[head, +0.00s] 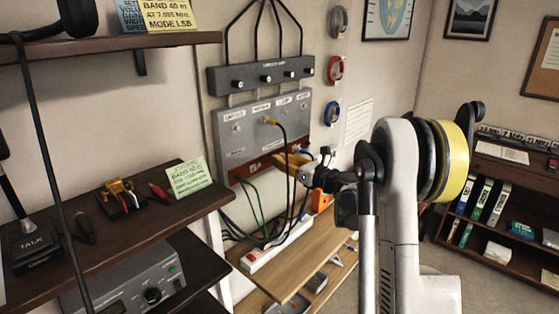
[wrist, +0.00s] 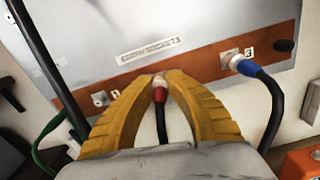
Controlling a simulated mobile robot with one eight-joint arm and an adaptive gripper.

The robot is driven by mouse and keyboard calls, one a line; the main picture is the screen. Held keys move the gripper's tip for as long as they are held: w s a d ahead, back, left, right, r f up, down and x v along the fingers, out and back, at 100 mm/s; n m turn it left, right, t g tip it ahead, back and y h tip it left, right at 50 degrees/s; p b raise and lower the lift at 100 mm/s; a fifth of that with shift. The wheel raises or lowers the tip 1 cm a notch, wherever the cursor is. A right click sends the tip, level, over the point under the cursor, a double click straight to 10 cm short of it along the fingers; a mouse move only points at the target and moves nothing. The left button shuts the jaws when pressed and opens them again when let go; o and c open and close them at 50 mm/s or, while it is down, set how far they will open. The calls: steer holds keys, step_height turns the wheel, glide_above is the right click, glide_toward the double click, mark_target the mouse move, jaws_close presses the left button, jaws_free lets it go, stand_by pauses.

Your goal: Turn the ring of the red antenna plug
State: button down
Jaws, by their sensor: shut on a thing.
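The red antenna plug (wrist: 159,96) sits on the middle socket of the brown strip, with a black cable hanging below it. Its metal ring (wrist: 159,81) is between the tips of my yellow fingers. My gripper (wrist: 160,77) is shut on the plug, one finger on each side. In the head view, my gripper (head: 281,160) reaches the lower edge of the grey panel, and the plug is hidden there. The socket behind the ring is mostly covered by the fingertips.
A blue plug (wrist: 241,66) with a thick black cable is on socket 3, right of my fingers. An empty socket (wrist: 100,98) marked 1 is to the left. The grey panel (head: 232,150) carries another cable above. A white power strip (head: 275,246) lies on the wooden shelf below.

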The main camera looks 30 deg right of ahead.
stand_by(0.6)
steer(key=c, duration=1.3)
jaws_free()
steer(key=shift+d, duration=0.1)
steer(key=v, duration=1.2)
steer(key=shift+r, duration=0.1)
